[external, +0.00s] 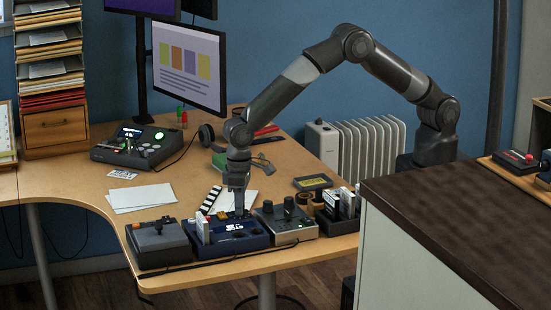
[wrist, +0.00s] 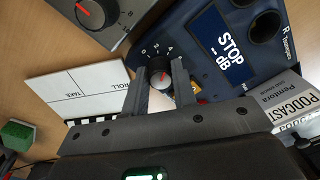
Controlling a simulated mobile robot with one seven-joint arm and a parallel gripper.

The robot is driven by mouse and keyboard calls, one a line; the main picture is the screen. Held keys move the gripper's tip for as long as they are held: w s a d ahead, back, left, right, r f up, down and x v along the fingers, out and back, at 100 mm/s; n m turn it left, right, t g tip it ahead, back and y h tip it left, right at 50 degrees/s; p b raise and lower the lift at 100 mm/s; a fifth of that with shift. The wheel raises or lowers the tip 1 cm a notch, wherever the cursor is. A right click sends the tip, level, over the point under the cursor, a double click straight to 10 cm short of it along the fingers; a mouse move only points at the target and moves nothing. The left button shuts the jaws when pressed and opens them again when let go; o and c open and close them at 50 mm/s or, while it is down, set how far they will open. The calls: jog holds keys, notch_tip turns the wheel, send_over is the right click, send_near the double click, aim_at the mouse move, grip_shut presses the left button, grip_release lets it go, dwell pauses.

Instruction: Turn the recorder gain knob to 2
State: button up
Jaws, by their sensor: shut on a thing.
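The recorder (wrist: 205,25) is a dark blue box whose display reads "STOP" and "-- dB" in the wrist view. It also shows on the desk's front part in the external view (external: 258,240). Its gain knob (wrist: 161,82) is small and black with a red pointer mark, and the numerals 0, 2 and 4 show beside it. I cannot tell exactly which number the pointer meets. My gripper (wrist: 159,72) is shut on the knob, one finger on each side. In the external view my gripper (external: 238,208) reaches straight down over the recorder and hides the knob.
A grey box with knobs (external: 285,223) stands right of the recorder, and a grey joystick box (external: 160,245) stands left. A clapperboard (wrist: 80,92) lies close to my fingers. A white podcast card (wrist: 285,105) stands by the recorder. Loose papers (external: 142,198) lie behind.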

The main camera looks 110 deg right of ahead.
jog(key=n, duration=0.4)
jog(key=shift+n, duration=0.4)
dwell(0.4)
jog(key=o, duration=1)
notch_tip(320, 180, up, 11)
jog(key=shift+d, duration=0.15)
